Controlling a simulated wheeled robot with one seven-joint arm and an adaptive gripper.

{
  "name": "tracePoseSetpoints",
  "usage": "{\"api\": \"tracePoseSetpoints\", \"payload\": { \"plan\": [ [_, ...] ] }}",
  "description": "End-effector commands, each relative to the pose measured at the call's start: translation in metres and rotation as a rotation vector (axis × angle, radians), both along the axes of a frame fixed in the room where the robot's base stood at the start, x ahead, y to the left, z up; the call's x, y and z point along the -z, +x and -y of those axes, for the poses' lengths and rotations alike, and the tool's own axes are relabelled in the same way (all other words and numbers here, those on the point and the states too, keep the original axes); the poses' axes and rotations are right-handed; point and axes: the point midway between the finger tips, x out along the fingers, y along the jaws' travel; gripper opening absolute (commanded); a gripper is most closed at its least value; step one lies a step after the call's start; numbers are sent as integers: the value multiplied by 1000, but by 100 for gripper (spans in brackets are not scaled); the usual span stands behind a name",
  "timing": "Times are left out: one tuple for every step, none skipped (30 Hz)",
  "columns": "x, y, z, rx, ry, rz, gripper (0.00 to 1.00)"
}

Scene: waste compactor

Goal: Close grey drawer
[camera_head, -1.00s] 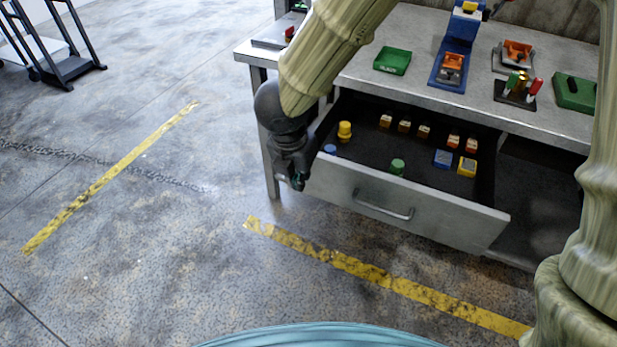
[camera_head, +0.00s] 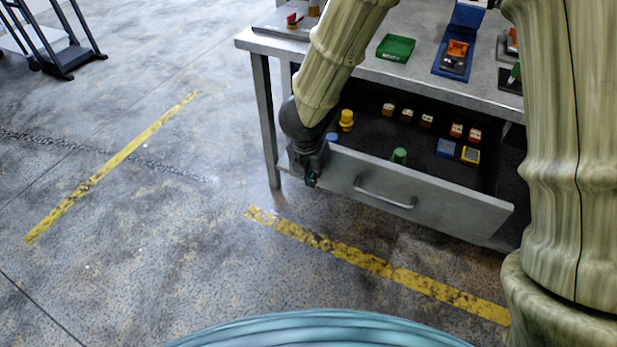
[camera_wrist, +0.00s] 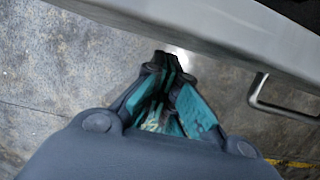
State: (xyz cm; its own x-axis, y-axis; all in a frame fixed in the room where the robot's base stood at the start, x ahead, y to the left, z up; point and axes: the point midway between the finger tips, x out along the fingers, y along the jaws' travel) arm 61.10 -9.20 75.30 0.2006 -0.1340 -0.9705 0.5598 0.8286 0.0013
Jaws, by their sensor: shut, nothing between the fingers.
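The grey drawer (camera_head: 440,210) stands pulled out under the workbench, with a bar handle (camera_head: 385,192) on its front. In the wrist view, the drawer front (camera_wrist: 215,35) and its handle (camera_wrist: 262,95) also show. My gripper (camera_head: 310,180) is at the drawer front's left end, well left of the handle. In the wrist view, my gripper (camera_wrist: 170,62) is shut and empty, with its fingertips close to the drawer's edge. I cannot tell whether they touch it.
The drawer holds a yellow piece (camera_head: 346,119), a green piece (camera_head: 399,155), a blue box (camera_head: 446,148) and several small blocks. The workbench top (camera_head: 415,75) carries a green tray (camera_head: 395,47). Open floor with yellow lines (camera_head: 375,262) lies in front.

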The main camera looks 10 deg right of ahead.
Motion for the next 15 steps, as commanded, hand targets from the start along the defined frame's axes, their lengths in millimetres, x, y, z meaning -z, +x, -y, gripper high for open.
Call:
{"api": "tracePoseSetpoints", "payload": {
  "plan": [
    [0,2,2,1,0,0,0],
    [0,3,2,1,-1,0,0],
    [0,4,3,1,-1,0,0],
    [0,5,3,1,-1,0,0],
    [0,5,4,1,-1,0,0],
    [0,5,4,0,-1,-1,0],
    [0,5,4,0,-1,-1,0],
    [0,5,4,0,-1,-1,0],
    [0,5,4,0,-1,-1,0],
    [0,5,4,0,-1,-1,0],
    [0,5,4,0,-1,-1,0],
    [0,5,4,0,-1,-1,0],
    [0,5,4,0,-1,-1,0],
    [0,5,4,0,-1,-1,0],
    [0,6,4,0,-1,-1,0]
  ]
}}
